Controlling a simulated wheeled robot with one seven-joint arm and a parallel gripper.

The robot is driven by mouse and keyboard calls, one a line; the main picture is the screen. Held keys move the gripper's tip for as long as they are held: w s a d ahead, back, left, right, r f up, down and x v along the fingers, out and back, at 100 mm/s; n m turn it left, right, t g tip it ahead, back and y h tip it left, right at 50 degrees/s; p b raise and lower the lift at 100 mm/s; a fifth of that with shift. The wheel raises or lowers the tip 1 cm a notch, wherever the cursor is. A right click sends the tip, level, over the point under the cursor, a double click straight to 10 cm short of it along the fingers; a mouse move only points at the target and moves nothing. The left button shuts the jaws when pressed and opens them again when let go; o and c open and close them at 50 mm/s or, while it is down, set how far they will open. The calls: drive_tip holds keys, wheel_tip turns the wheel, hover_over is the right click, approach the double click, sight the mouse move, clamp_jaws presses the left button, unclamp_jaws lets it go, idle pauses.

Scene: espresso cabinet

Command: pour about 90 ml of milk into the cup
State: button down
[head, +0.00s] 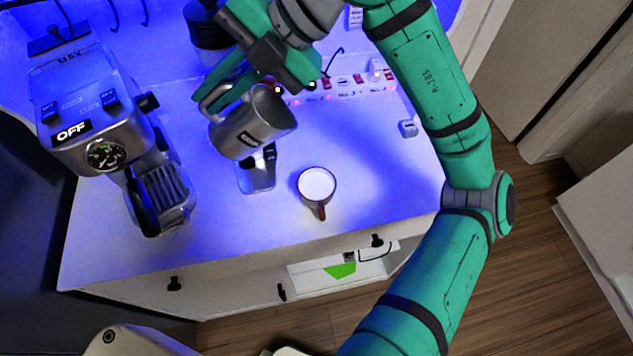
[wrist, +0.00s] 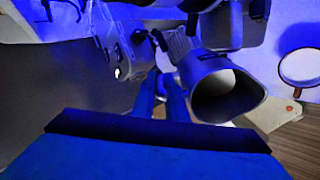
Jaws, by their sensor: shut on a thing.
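A metal milk pitcher (head: 252,122) is held by its handle in my gripper (head: 212,98), above the counter. The pitcher is tilted a little, with its mouth toward the right. In the wrist view the fingers of my gripper (wrist: 172,95) are shut beside the pitcher (wrist: 225,92), and its inside looks dark. The cup (head: 317,187) stands upright on the counter, to the right of and below the pitcher in the head view. White milk shows inside it, and its handle points to the front. The cup also shows at the right of the wrist view (wrist: 299,68).
An espresso machine (head: 95,110) reading OFF stands at the left. A small scale-like stand (head: 257,178) is on the counter (head: 370,215) between machine and cup. A dark grinder-like thing (head: 207,30) and a lit power strip (head: 345,92) are at the back. The counter right of the cup is clear.

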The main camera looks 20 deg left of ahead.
drive_tip(key=shift+s+a+h, duration=0.1)
drive_tip(key=shift+a+h, duration=0.15)
drive_tip(key=shift+h, duration=0.05)
drive_tip(key=shift+s+a+f+t+h, duration=0.25)
drive_tip(key=shift+a+f+t+h, duration=0.3)
drive_tip(key=shift+h, duration=0.25)
drive_tip(key=s+a+f+t+h, duration=0.2)
drive_tip(key=a+f+t+h, duration=0.1)
drive_tip(key=a+h, duration=0.3)
drive_tip(key=shift+s+a+f+h, duration=0.3)
drive_tip(key=shift+s+f+h, duration=0.1)
drive_tip(key=shift+f, duration=0.2)
